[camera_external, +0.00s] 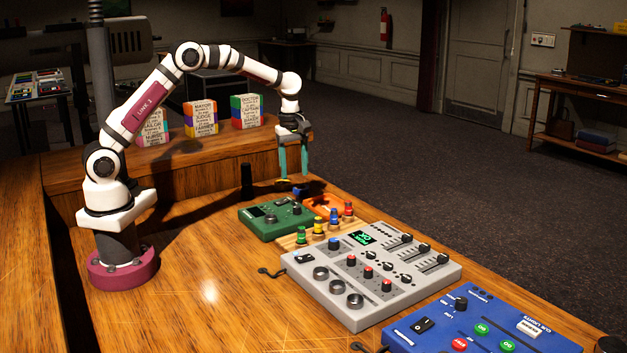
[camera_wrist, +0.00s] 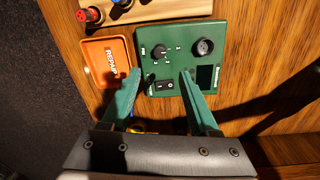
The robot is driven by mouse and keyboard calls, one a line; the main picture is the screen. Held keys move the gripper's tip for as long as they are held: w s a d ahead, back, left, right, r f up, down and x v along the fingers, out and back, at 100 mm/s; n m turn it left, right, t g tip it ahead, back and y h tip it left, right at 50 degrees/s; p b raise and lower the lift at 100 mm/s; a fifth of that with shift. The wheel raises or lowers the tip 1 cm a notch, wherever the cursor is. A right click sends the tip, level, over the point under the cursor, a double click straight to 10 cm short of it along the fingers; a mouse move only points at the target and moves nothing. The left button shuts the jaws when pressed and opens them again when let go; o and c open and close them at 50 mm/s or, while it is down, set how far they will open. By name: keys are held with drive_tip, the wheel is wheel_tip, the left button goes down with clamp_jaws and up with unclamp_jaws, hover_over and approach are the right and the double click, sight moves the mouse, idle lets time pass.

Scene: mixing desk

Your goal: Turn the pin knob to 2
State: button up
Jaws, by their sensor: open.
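The green box (camera_external: 276,220) stands on the desk below my gripper (camera_external: 293,177). It also shows in the wrist view (camera_wrist: 180,30), with a small black pointer knob (camera_wrist: 158,51) ringed by tiny marks, too small to read surely. I take this for the pin knob; it shows small in the external view (camera_external: 297,209). A round black knob (camera_wrist: 205,46), a rocker switch (camera_wrist: 165,86) and a dark display (camera_wrist: 206,78) share the box's face. My gripper (camera_wrist: 160,78) is open and empty, its green fingers pointing down above the box, apart from the knob.
An orange tray (camera_wrist: 95,52) lies beside the green box. Several small coloured-top pieces (camera_external: 319,227) stand in front of the box, near the grey mixer (camera_external: 330,290). A blue panel (camera_external: 470,335) is at the front right. Stacked coloured blocks (camera_external: 200,118) stand at the back.

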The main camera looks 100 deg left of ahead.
sight(297, 206)
drive_tip(key=f, duration=1)
drive_tip(key=shift+w+a+f, duration=0.1)
drive_tip(key=shift+w+f, duration=0.15)
drive_tip(key=shift+f, duration=0.1)
clamp_jaws()
